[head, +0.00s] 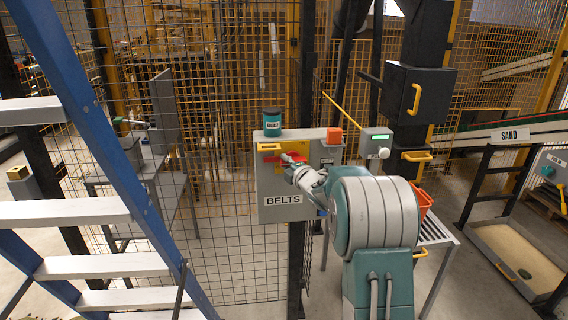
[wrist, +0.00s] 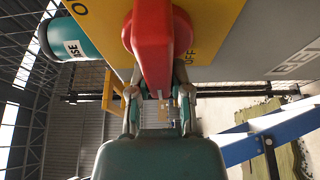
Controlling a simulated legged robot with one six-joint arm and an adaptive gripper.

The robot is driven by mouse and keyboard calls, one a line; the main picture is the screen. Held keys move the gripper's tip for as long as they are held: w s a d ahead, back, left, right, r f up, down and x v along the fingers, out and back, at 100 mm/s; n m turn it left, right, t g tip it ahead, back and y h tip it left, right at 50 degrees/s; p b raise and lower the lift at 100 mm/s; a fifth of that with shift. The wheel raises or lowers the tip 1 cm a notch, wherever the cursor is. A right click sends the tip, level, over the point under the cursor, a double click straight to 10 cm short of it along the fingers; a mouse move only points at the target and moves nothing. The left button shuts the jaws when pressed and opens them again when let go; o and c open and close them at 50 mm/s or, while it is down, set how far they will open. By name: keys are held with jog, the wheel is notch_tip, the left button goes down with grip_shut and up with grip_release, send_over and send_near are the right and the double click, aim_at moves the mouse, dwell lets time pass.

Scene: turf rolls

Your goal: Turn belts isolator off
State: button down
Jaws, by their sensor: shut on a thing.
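The belts isolator is a grey box (head: 268,185) with a BELTS label, mounted on a dark post in front of the mesh fence. Its red handle (head: 291,157) sits on a yellow plate and is partly hidden by my gripper (head: 302,172). In the wrist view, the red handle (wrist: 154,45) fills the top middle on the yellow plate (wrist: 103,22). An OFF marking shows just right of the handle, and part of another marking shows at the upper left. My gripper (wrist: 158,92) is shut on the handle's end, one finger on each side.
A teal can (head: 272,124) stands on top of the box, with an orange block (head: 334,136) to its right. A blue ladder (head: 95,120) stands close on the left. A SAND conveyor (head: 510,134) and a tray (head: 515,255) are at the right.

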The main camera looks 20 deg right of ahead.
jog(key=shift+d+f, duration=0.3)
jog(key=shift+f, duration=0.1)
jog(key=c, duration=0.6)
grip_release()
jog(key=shift+o, duration=0.2)
jog(key=shift+r, duration=0.1)
jog(key=shift+d, duration=0.15)
jog(key=shift+r, duration=0.1)
jog(key=s+d, duration=0.1)
jog(key=s, duration=1)
jog(key=shift+s, duration=0.4)
jog(key=shift+r, duration=0.1)
